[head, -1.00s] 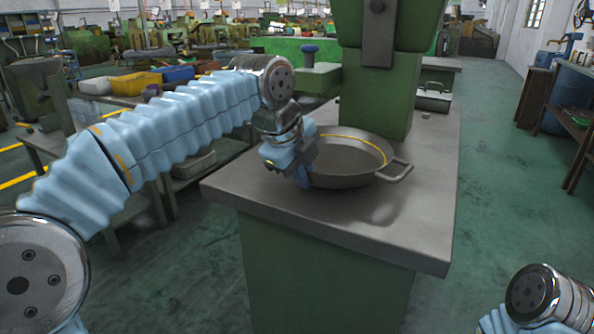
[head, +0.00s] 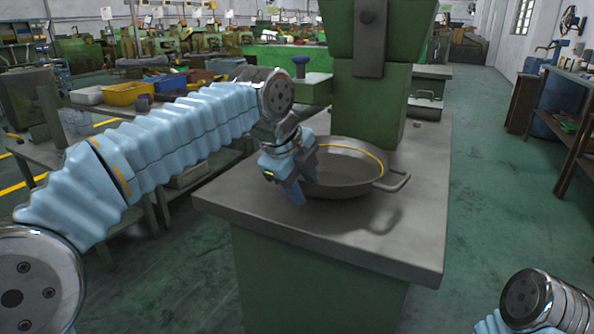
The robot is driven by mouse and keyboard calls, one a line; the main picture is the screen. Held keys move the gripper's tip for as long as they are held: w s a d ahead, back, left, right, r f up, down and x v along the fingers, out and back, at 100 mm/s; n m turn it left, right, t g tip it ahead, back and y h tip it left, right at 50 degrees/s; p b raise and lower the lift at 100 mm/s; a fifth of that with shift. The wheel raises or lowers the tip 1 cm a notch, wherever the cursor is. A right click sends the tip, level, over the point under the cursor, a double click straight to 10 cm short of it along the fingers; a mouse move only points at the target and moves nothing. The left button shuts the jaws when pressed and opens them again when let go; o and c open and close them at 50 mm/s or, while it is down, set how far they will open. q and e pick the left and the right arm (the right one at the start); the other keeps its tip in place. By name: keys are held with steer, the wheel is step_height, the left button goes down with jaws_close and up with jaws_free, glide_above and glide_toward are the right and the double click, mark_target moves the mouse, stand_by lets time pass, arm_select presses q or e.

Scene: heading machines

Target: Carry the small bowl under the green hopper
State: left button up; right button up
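The small bowl (head: 342,187) is a dark grey, pan-like bowl with a yellow line inside its rim and a loop handle on its right. It appears to rest upright on the grey worktop, in front of the green column. The green hopper (head: 417,28) is the tapered box at the top of that column, above and behind the bowl. My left gripper (head: 298,183) is at the bowl's left rim. Its fingers look spread; the contact with the rim is partly hidden. My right gripper is out of view; only part of my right arm shows at lower right.
The grey worktop (head: 300,228) is clear in front and to the right of the bowl. A metal container (head: 425,108) stands behind the column. A bench with yellow (head: 128,93) and blue bins is at left. Open green floor lies at right, before a side bench.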

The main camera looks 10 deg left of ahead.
arm_select(q)
steer(key=p+v, duration=0.1)
steer(key=v, duration=1.2)
steer(key=shift+s+r, duration=0.2)
steer(key=shift+a, duration=0.15)
